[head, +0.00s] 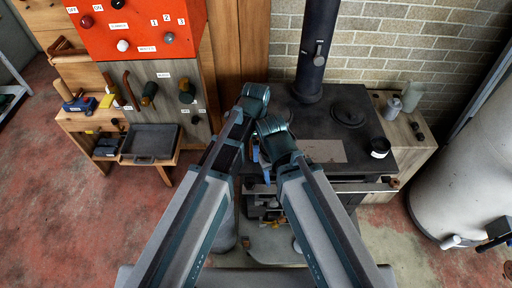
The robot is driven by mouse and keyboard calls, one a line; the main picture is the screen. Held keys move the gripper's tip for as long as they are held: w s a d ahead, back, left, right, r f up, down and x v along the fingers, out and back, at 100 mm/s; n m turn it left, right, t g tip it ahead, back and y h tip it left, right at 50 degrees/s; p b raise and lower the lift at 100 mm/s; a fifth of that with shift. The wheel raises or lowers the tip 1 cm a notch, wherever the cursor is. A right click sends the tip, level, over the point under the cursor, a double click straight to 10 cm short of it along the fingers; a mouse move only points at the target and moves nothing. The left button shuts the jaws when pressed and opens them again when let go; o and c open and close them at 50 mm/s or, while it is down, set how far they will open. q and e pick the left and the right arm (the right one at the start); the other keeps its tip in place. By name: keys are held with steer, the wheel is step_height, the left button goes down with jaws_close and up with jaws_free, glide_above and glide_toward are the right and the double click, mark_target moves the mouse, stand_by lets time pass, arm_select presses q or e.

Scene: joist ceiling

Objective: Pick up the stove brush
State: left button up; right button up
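I cannot make out a stove brush for certain. The black stove (375,135) stands ahead of me with a dark flue pipe rising from its back. Both my arms reach forward from the bottom of the head view, and their far joints meet over the left part of the stove. The arms also cover part of the stove top and front.
A side cabinet (408,132) holds bottles. At left, a wooden shelf (75,122) holds tools and a dark tray (149,142), below a red panel (135,28). A white tank (465,195) stands right. The left floor is clear.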

arm_select(q)
steer(key=shift+r, duration=0.1)
arm_select(e)
steer(key=shift+r, duration=0.1)
arm_select(q)
step_height(320, 180, up, 10)
steer(key=p, duration=1)
arm_select(e)
step_height(320, 180, up, 10)
arm_select(q)
steer(key=o, duration=0.7)
steer(key=c, duration=0.5)
steer(key=shift+o, duration=0.2)
steer(key=shift+d, duration=0.1)
arm_select(e)
steer(key=shift+d, duration=0.1)
